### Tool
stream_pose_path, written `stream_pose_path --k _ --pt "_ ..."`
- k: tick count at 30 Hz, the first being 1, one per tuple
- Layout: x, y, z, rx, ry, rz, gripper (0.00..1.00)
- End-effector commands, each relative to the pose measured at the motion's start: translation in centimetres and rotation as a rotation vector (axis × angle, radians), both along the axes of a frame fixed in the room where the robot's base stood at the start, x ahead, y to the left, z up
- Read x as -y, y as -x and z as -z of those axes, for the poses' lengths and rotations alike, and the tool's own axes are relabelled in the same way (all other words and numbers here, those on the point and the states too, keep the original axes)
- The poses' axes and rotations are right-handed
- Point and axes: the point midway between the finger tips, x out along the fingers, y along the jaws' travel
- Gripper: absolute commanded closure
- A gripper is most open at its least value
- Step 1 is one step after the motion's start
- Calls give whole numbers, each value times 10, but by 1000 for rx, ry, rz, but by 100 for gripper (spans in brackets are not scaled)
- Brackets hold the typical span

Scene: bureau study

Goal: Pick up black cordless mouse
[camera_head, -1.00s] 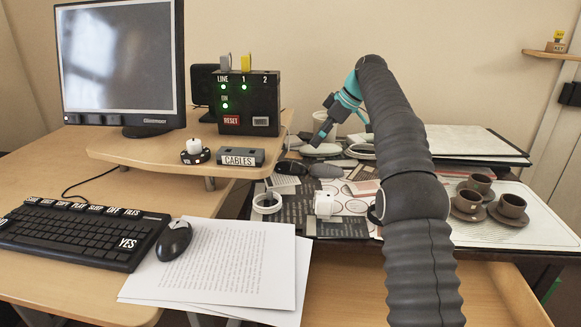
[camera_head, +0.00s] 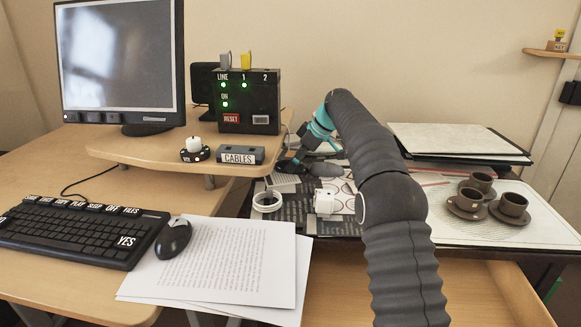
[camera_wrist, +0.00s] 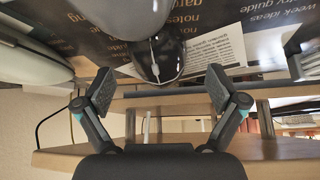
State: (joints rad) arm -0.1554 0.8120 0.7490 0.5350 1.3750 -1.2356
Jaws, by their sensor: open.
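A glossy black mouse (camera_wrist: 160,62) with a light scroll-wheel line lies on the dark printed surface in the wrist view, with no cord visible on it. My gripper (camera_wrist: 160,88) is open, one finger on either side of the picture, and the mouse shows beyond the gap between the fingertips, not gripped. In the head view my gripper (camera_head: 303,160) is low over the back of the right-hand table, and its dark fingers make the mouse there hard to pick out. Another black mouse (camera_head: 173,238) lies beside the keyboard (camera_head: 75,233) on the paper's edge.
A grey mouse (camera_wrist: 120,15) lies right beside the black one, and pale rounded objects (camera_wrist: 30,55) are at left. The wooden shelf (camera_head: 150,150) stands close to my gripper. A white tape roll (camera_head: 267,201) and brown cups (camera_head: 512,205) are on the right-hand table.

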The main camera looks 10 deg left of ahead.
Motion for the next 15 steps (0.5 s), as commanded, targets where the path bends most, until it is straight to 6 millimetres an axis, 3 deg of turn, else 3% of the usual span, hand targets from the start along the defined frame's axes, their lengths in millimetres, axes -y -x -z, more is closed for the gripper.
stream_pose_path --k 8,15 --pt "-3 -1 5 1 0 0 5" --pt "-3 0 5 1 0 -1 63"
